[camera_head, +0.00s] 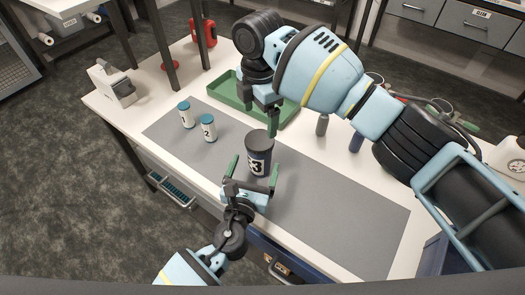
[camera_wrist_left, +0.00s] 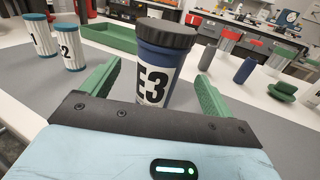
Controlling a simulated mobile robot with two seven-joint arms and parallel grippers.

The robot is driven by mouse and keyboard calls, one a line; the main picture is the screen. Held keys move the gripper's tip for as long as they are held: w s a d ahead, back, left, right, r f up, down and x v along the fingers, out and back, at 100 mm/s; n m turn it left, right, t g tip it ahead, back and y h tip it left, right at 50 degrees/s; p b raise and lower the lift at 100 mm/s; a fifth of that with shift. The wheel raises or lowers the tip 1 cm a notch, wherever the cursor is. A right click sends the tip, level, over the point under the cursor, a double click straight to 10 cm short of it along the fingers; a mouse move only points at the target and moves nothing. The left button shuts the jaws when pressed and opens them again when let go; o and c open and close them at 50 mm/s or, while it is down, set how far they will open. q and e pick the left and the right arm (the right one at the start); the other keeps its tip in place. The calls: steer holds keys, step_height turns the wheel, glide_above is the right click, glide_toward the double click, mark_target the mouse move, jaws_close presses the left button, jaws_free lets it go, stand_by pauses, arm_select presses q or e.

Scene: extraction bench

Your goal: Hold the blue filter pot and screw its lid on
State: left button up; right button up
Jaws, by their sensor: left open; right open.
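The blue filter pot (camera_head: 258,163), marked E3, stands upright on the grey mat with its black lid (camera_head: 260,140) on top. In the left wrist view, the pot (camera_wrist_left: 157,80) is ahead between the green fingers, and its lid (camera_wrist_left: 166,33) sits level on it; I cannot tell how tightly. My left gripper (camera_head: 254,171) is open, with a finger on either side of the pot and no clear contact. My right gripper (camera_head: 261,106) is open and empty, pointing down just above and behind the lid. The right gripper does not show in the left wrist view.
Two white pots with blue lids (camera_head: 185,115) (camera_head: 208,128) stand left on the grey mat (camera_head: 340,215). A green tray (camera_head: 225,97) lies behind. A grey cylinder (camera_head: 322,125) and a blue one (camera_head: 356,142) stand right. The mat's front right is clear.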

mark_target(260, 139)
arm_select(q)
steer(key=shift+s+r, duration=0.1)
steer(key=shift+s, duration=0.1)
arm_select(e)
steer(key=shift+s+r, duration=0.1)
steer(key=shift+s, duration=0.15)
arm_select(q)
steer(key=shift+x, duration=3.95)
arm_select(e)
steer(key=shift+w, duration=0.1)
arm_select(q)
steer(key=c, duration=1.7)
jaws_close()
arm_select(e)
steer(key=n, duration=0.4)
steer(key=shift+f, duration=4.05)
